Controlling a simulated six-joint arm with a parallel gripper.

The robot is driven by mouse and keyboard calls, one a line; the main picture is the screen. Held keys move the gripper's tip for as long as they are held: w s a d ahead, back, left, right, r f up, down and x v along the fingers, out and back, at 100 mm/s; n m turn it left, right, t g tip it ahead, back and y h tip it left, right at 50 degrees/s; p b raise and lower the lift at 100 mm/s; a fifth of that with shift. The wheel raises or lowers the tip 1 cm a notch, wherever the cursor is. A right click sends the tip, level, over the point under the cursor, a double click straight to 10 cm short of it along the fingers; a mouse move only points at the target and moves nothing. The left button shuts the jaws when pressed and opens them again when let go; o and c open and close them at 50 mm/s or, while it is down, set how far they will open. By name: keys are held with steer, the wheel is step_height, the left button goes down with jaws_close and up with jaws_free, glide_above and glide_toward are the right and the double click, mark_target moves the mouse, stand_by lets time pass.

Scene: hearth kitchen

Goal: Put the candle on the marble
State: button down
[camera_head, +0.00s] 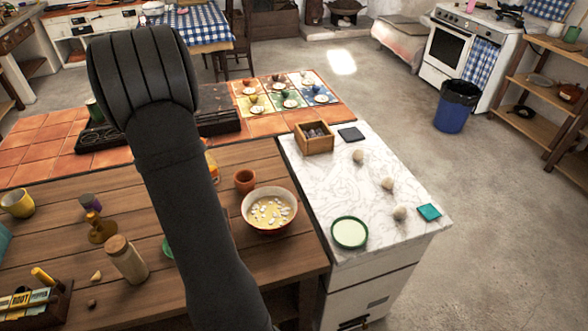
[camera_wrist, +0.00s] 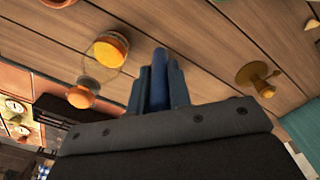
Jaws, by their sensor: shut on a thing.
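The marble (camera_head: 325,190) is a white veined top on a cabinet, right of the wooden table in the head view. My gripper (camera_wrist: 158,82) shows in the wrist view, pointing over the wooden table, away from the marble. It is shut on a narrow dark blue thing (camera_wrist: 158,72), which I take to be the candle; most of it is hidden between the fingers. In the head view my dark arm hides the gripper and what it holds.
On the marble are a wooden box (camera_head: 315,147), a dark square, several pale round things, a teal square (camera_head: 429,212) and a green-rimmed dish (camera_head: 349,233). Its left middle is clear. A bowl (camera_head: 269,222) and terracotta cup (camera_head: 245,180) stand on the table (camera_head: 215,310) near the marble.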

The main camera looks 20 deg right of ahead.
steer(key=s+d+m, duration=0.2)
steer(key=d+m, duration=0.1)
steer(key=d, duration=1.2)
steer(key=s+d+m, duration=0.2)
steer(key=s+d, duration=0.1)
steer(key=d, duration=1.3)
steer(key=s+d+m, duration=0.6)
steer(key=s+d, duration=1.6)
steer(key=d, duration=0.2)
steer(key=shift+w+a+f, duration=0.5)
steer(key=shift+w+f, duration=1.4)
steer(key=shift+w+a+f, duration=0.5)
steer(key=shift+w+f, duration=1.4)
steer(key=shift+w+a+f, duration=0.5)
steer(key=shift+w+f, duration=1.4)
steer(key=shift+f, duration=0.1)
